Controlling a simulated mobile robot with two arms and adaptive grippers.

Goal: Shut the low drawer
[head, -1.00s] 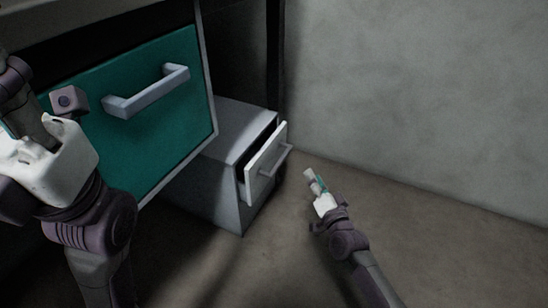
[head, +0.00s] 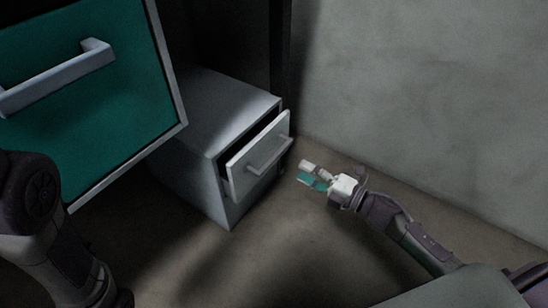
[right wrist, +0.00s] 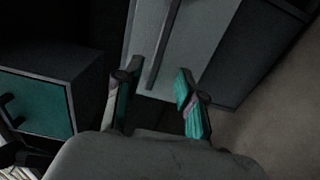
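The low drawer (head: 258,157) has a pale grey front with a bar handle (head: 270,155) and stands partly pulled out of a small grey cabinet (head: 205,135). A dark gap shows behind its top edge. My right gripper (head: 304,174) is open and empty, just right of the drawer front and apart from it in the head view. In the right wrist view its two teal-padded fingers (right wrist: 158,70) are spread, with a grey panel and its long bar handle (right wrist: 165,45) beyond them. My left arm shows at the left edge of the head view, but its gripper is out of frame.
A large teal drawer front (head: 90,110) with a grey handle (head: 55,78) overhangs at the upper left. A grey wall (head: 430,110) stands behind at the right. The floor (head: 290,245) in front of the low cabinet is clear.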

